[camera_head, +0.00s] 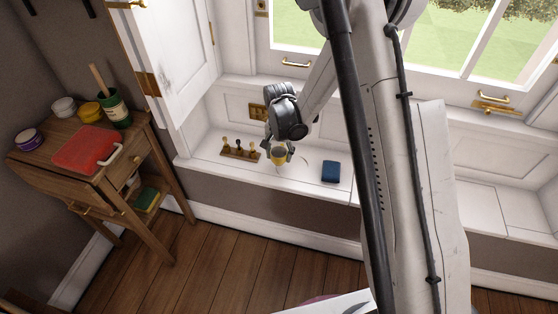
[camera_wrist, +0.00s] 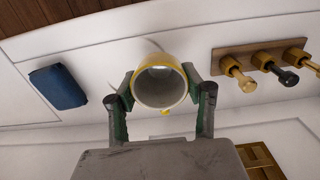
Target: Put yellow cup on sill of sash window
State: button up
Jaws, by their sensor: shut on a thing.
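The yellow cup (camera_head: 278,156) is between the fingers of my gripper (camera_head: 279,151), over the white window sill (camera_head: 305,172) in the head view. In the wrist view the cup (camera_wrist: 161,82) shows its round open mouth and pale, empty inside, with a finger of my gripper (camera_wrist: 160,95) on either side. The sill (camera_wrist: 125,78) lies behind it there. I cannot tell whether the cup's base touches the sill. The sash window (camera_head: 470,40) is above and behind, partly hidden by my arm.
A blue block (camera_head: 330,171) lies on the sill to the right of the cup. A wooden rack with several brass-coloured pegs (camera_head: 240,152) stands to the left. A white shutter (camera_head: 185,75) stands open at left.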

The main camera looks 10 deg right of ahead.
jog(key=shift+f+b, duration=0.3)
jog(key=shift+f, duration=1.1)
jog(key=shift+f, duration=0.1)
jog(key=shift+f, duration=0.15)
jog(key=o, duration=1.2)
jog(key=shift+r, duration=0.2)
